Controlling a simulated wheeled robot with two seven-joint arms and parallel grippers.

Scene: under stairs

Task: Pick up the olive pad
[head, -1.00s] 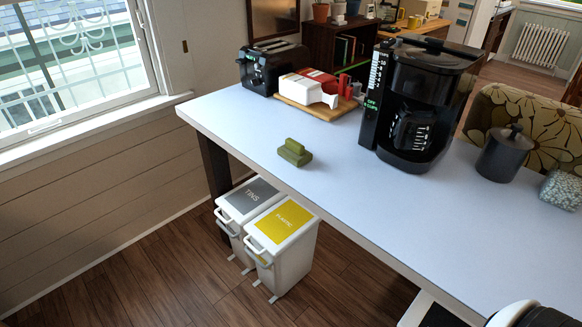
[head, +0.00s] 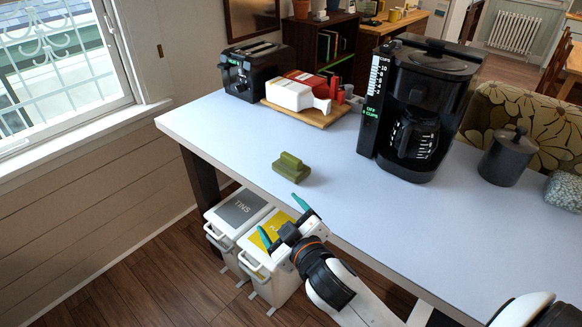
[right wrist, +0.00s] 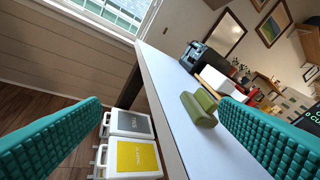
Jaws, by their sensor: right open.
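The olive pad (head: 291,167) is a small green block with a raised grip on top. It lies on the white table (head: 230,130) near its front edge. It also shows in the right wrist view (right wrist: 199,108), between the two teal fingers. My right gripper (head: 284,219) is open and empty. It is in front of the table edge, short of the pad and apart from it. In the right wrist view the fingers (right wrist: 160,135) are spread wide. My left gripper is not in view.
A black coffee maker (head: 419,108) stands right of the pad. A toaster (head: 253,70) and a wooden board (head: 310,112) with red and white items sit behind. A dark canister (head: 507,157) is farther right. Bins (head: 239,208) stand below the table edge. The tabletop around the pad is clear.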

